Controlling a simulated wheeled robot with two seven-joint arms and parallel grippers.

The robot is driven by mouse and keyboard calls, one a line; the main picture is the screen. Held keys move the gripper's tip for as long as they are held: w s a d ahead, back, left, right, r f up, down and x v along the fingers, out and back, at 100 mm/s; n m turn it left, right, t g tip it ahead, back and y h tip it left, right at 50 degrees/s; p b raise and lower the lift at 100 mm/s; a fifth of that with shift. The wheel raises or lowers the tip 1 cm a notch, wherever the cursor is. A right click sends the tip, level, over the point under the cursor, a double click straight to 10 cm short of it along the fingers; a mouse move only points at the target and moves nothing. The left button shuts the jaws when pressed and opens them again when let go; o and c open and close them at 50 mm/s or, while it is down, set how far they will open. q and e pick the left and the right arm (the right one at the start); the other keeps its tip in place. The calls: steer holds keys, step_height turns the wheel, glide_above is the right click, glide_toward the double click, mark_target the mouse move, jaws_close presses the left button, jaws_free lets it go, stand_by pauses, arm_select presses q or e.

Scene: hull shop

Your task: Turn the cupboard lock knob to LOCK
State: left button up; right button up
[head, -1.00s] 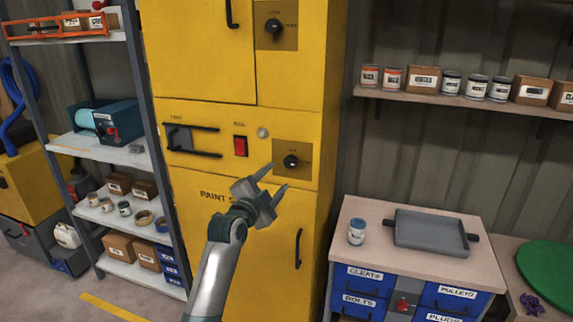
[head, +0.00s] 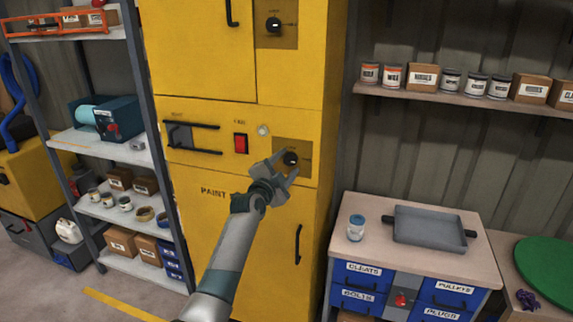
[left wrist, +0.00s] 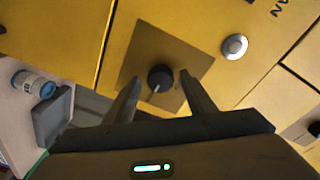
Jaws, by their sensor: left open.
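The yellow cupboard (head: 215,235) stands upright with two black round knobs on brownish square plates. The upper knob (head: 274,25) is on the upper section, clear of my arm. The lower knob (head: 291,158) is on the middle panel; the labels by both are too small to read surely. My left gripper (head: 286,164) is open at the lower knob, with its fingers partly covering the plate. In the left wrist view the lower knob (left wrist: 160,77) appears between the two open fingertips, with a pale pointer mark towards the gripper. Contact cannot be told. My right gripper is not in view.
A red switch (head: 241,143) and a round silver button (head: 263,130) sit left of the lower knob. Black bar handles (head: 298,244) stick out from the cupboard. A workbench (head: 480,262) with a jar and grey tray stands to the right.

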arm_select(q)
steer(key=c, duration=1)
steer(key=shift+c, duration=0.2)
